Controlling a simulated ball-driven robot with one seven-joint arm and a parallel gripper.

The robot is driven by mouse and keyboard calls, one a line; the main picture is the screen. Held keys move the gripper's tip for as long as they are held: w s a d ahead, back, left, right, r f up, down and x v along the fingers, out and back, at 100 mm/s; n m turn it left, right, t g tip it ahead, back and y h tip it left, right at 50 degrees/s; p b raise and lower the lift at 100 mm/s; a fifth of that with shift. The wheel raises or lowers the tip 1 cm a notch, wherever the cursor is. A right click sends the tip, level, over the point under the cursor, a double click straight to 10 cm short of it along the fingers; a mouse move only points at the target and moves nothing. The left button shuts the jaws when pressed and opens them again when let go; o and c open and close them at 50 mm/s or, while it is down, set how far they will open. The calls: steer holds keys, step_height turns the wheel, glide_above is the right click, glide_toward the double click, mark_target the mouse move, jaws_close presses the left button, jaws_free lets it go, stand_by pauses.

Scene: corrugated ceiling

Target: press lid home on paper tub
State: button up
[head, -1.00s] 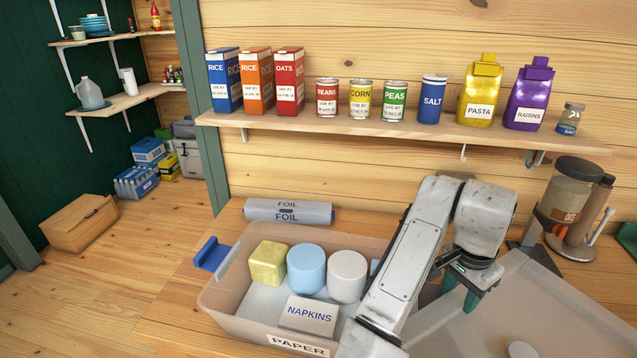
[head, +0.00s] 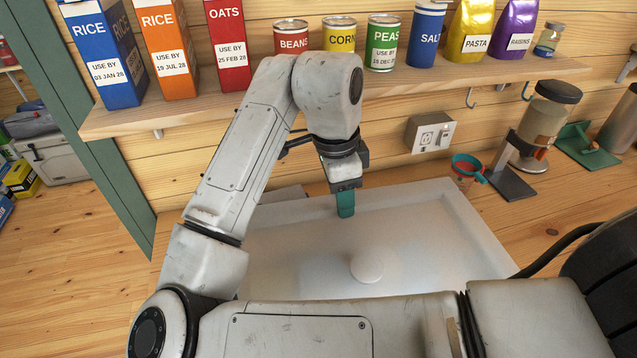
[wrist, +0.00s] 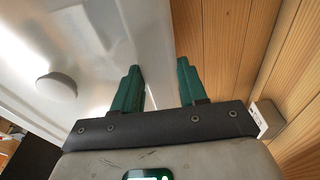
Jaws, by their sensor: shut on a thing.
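The lid (head: 430,235) is a broad, pale, translucent panel with a raised rim and a round white knob (head: 367,266). It lies where the paper tub stood in the earlier view, just in front of the grey roll. The tub's walls, label and contents are hidden under the lid and behind my arm, so I cannot tell how it sits. My gripper (head: 346,205) has green fingers and is at the lid's far rim. In the wrist view the fingers (wrist: 160,85) are a little apart at the lid's edge (wrist: 95,50), shut on it.
A shelf (head: 210,112) with boxes, cans and bags runs above the counter. A wall socket (head: 430,134) is behind. A teal-rimmed cup (head: 465,170) and a jar on a stand (head: 540,125) are at the right. Some counter (head: 560,220) there is bare.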

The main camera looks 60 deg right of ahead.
steer(key=shift+f+b, duration=3.05)
steer(key=shift+f, duration=1)
steer(key=o, duration=1.3)
steer(key=shift+c, duration=0.2)
steer(key=shift+o, duration=0.4)
steer(key=o, duration=0.4)
